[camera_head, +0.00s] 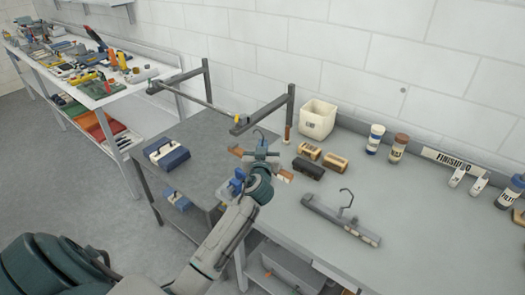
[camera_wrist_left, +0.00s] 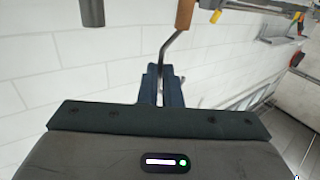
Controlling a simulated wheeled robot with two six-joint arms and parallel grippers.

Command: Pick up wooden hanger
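My left gripper (camera_head: 262,157) is over the left end of the workbench, below the dark rack. A wooden hanger (camera_head: 285,177) crosses at the gripper, with brown ends on both sides and its metal hook rising above. Most of its middle is hidden by the gripper. In the left wrist view, the dark fingers (camera_wrist_left: 161,90) are close together around a thin metal rod (camera_wrist_left: 168,50), which looks like the hook. A second, grey hanger (camera_head: 340,219) lies on the bench to the right, hook upward. My right gripper is not in view.
A dark rack (camera_head: 262,113) with a rail stands just beyond the gripper. A white bin (camera_head: 317,119), brushes (camera_head: 308,166) and bottles (camera_head: 375,139) stand along the back. A blue case (camera_head: 167,153) is on the left. The bench's front right is clear.

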